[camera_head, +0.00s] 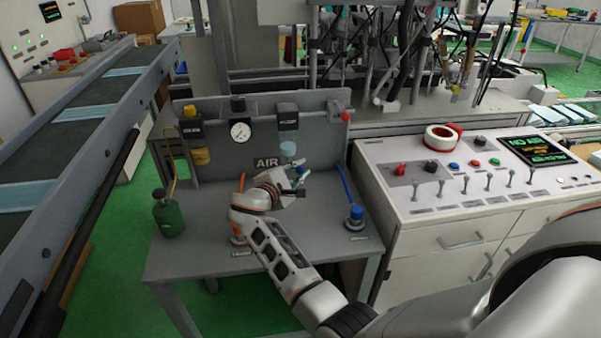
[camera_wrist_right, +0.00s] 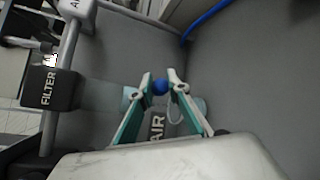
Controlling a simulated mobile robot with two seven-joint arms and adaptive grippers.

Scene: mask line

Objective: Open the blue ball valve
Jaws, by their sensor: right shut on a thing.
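My right gripper (camera_head: 301,172) reaches over the grey air bench, in front of its upright back panel. In the right wrist view its two teal-and-white fingers (camera_wrist_right: 160,85) come together on a small blue ball (camera_wrist_right: 160,87), which sits between the tips. What the ball is attached to is hidden behind the fingers. In the head view the arm and fingers cover most of this spot. My left gripper is not in view.
The filter (camera_wrist_right: 50,89) and its pale bowl are close to the fingers. A gauge (camera_head: 240,131), red ball (camera_head: 346,117), blue hose (camera_head: 346,184), blue-topped fitting (camera_head: 356,213) and green oil can (camera_head: 168,214) surround the arm. A control console (camera_head: 388,152) stands right.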

